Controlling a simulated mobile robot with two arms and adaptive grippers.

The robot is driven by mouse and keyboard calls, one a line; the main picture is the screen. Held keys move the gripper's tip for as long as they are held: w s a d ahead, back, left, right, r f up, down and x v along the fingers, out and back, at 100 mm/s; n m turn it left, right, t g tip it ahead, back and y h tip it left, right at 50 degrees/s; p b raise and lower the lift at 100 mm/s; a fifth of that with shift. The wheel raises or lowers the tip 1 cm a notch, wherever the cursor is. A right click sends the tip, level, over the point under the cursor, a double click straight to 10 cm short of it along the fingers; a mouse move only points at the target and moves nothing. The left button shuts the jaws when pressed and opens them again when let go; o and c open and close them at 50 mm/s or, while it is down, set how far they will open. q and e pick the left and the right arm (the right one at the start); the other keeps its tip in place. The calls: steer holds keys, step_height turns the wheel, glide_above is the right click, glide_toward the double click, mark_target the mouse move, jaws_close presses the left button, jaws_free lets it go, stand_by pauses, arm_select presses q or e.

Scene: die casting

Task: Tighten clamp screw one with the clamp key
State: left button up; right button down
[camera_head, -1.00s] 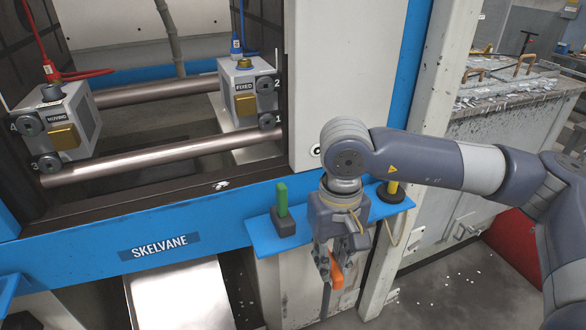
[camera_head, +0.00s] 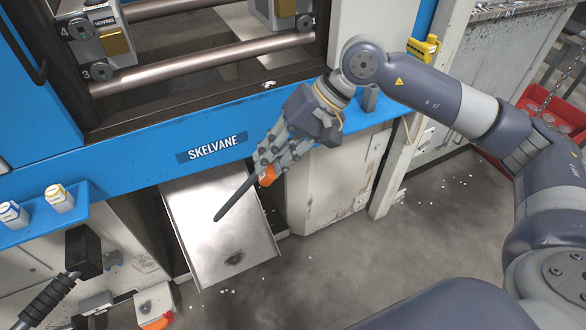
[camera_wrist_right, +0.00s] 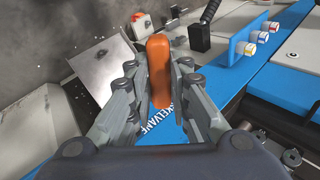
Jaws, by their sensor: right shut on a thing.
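My right gripper (camera_head: 270,163) is shut on the orange handle of the clamp key (camera_head: 235,199), whose dark shaft points down and left. In the right wrist view the orange handle of the clamp key (camera_wrist_right: 158,70) lies between the fingers; its shaft is hidden there. The key is in the air in front of the SKELVANE panel, above the metal chute. Clamp screw one (camera_head: 303,22) appears to be the round screw on the block at the top right, cut off by the picture edge; its number is not legible. The key is well apart from it. My left gripper is not in view.
Screws 4 (camera_head: 80,29) and 3 (camera_head: 100,73) sit on the MOVING block at the top left. A shiny tie bar (camera_head: 200,65) crosses in front. The blue front beam (camera_head: 130,143) lies below. A sloping metal chute (camera_head: 210,235) and a blue shelf (camera_head: 35,230) are lower.

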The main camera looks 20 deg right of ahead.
steer(key=w+a+r+m+t+y+b, duration=0.1)
steer(key=w+a+m+t+y, duration=0.15)
steer(key=w, duration=0.35)
steer(key=w+d+r+m+t+b, duration=0.2)
steer(key=w+d+r+m+t, duration=0.1)
steer(key=w+d+m+t, duration=0.4)
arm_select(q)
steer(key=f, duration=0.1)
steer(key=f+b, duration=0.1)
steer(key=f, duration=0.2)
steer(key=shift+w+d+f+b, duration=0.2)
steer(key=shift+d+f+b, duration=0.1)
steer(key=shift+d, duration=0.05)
arm_select(e)
steer(key=w+d+m+t+h, duration=0.1)
steer(key=d+m+t+h, duration=0.4)
steer(key=d, duration=1.9)
steer(key=t+h, duration=0.2)
steer(key=h, duration=0.1)
steer(key=shift+w+d+h, duration=0.2)
steer(key=shift+d+h, duration=0.15)
steer(key=shift+d, duration=0.05)
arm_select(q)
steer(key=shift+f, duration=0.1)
arm_select(e)
steer(key=shift+r, duration=0.1)
